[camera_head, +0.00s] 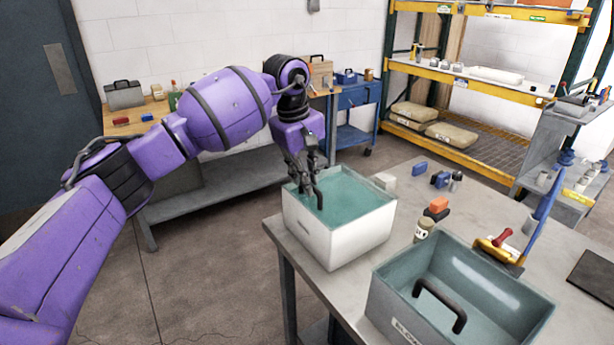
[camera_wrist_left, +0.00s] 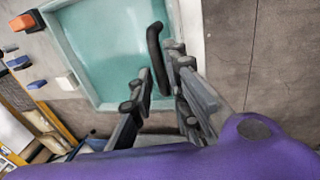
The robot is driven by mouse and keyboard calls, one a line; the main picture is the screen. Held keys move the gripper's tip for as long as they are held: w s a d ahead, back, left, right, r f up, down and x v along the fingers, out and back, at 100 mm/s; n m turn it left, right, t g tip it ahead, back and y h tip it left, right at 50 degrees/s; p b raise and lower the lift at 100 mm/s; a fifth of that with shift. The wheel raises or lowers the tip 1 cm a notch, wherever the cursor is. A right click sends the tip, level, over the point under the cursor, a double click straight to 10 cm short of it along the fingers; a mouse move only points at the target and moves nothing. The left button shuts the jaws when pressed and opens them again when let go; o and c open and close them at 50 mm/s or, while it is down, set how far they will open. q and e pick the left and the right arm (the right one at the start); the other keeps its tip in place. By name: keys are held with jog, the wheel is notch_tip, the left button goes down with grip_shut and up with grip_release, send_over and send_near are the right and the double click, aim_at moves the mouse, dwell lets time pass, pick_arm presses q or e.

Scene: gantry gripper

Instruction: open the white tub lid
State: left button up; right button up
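The white tub (camera_head: 335,240) stands on the near grey table, with a teal surface inside its white rim. I cannot tell whether this teal surface is a lid or the inside of the tub. A black bar handle (camera_head: 320,198) is at the tub's left side, and it also shows in the left wrist view (camera_wrist_left: 154,48). My left gripper (camera_head: 308,175) is above the tub's left rim, close to the handle. In the left wrist view its fingers (camera_wrist_left: 162,72) are apart, with the handle's end appearing between them; contact is unclear. My right gripper is out of view.
A grey-teal bin (camera_head: 385,305) with a black handle stands at the table's front right. A small jar (camera_head: 424,229), an orange block (camera_head: 438,204) and blue blocks (camera_head: 420,168) are right of the tub. A workbench (camera_head: 230,188) and yellow shelving (camera_head: 470,78) stand behind.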

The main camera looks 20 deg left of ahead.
pick_arm(q)
grip_shut()
jog(key=shift+r, duration=0.1)
